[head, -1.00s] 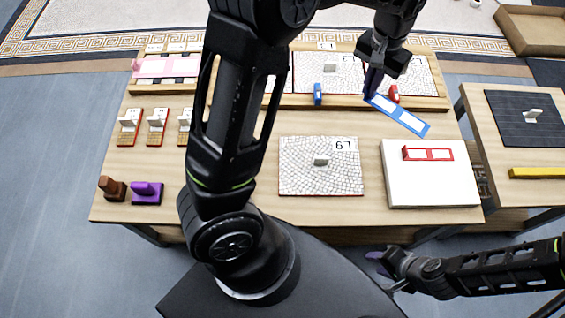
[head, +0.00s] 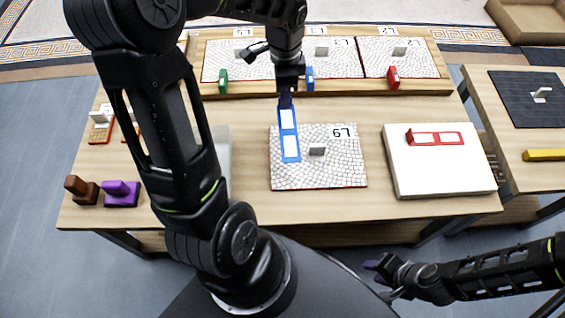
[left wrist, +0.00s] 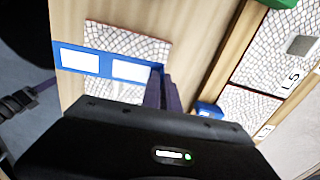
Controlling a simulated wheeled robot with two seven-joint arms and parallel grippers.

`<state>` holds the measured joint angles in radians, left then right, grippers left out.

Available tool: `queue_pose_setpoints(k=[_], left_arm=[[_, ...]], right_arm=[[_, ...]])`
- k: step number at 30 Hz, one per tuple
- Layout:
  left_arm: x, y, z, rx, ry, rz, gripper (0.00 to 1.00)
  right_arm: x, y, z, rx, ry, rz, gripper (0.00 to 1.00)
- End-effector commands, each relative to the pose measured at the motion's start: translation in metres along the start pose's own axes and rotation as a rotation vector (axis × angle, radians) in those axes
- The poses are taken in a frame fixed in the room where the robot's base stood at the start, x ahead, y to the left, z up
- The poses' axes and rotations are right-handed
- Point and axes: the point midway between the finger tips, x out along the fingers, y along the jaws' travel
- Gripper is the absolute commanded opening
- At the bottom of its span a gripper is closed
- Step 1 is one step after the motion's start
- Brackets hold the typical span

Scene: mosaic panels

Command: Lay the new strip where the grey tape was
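The new strip is a blue strip with white windows (head: 289,146); it also shows in the left wrist view (left wrist: 92,63). My left gripper (head: 286,97) is shut on its far end. I cannot tell whether the strip touches the panel. No grey tape is visible. My right gripper (head: 380,279) looks open and empty, in front of the table's near edge.
A white block (head: 440,175) bearing a red strip (head: 435,138) stands right of the panel. A wooden rack (head: 435,85) with several mosaic panels and green, blue and red clips lies behind. Brown and purple blocks (head: 121,194) stand at left. A side table holds a dark panel (head: 515,105).

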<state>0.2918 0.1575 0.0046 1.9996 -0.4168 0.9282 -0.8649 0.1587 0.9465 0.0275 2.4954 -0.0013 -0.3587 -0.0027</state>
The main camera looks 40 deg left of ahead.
Motion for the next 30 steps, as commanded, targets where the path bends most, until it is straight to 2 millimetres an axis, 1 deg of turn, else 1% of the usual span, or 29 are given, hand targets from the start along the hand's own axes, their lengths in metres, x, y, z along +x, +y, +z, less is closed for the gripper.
queue_pose_setpoints(k=[1,3,10,13,17,21,24,27,30], left_arm=[[0.006,0.000,0.006,0.022,-0.002,-0.003,0.00],[0.007,0.000,0.009,0.046,-0.004,-0.006,0.00],[0.005,0.000,0.009,0.052,-0.004,-0.006,0.00],[0.007,0.000,0.009,0.051,-0.004,-0.005,0.00],[0.024,0.001,0.009,0.052,-0.006,-0.002,0.00],[0.051,0.001,0.010,0.049,-0.005,-0.001,0.00],[0.064,0.000,0.010,0.050,-0.005,-0.003,0.00],[0.069,0.000,0.009,0.050,-0.004,-0.004,0.00],[0.068,0.000,0.009,0.049,-0.004,-0.005,0.00]], right_arm=[[0.006,0.002,0.000,0.000,0.000,0.000,0.36],[0.006,0.002,0.000,0.000,0.000,0.000,0.36],[0.004,0.002,0.000,0.000,0.001,0.000,0.36],[0.005,0.002,0.000,0.000,0.001,0.000,0.36],[0.010,0.004,0.000,0.000,0.000,0.000,0.36],[0.016,0.006,0.000,0.001,0.000,0.000,0.36],[0.019,0.007,0.000,0.001,0.000,0.000,0.36],[0.019,0.007,0.000,0.001,0.000,0.000,0.36],[0.019,0.007,0.000,0.001,0.000,0.000,0.36]])
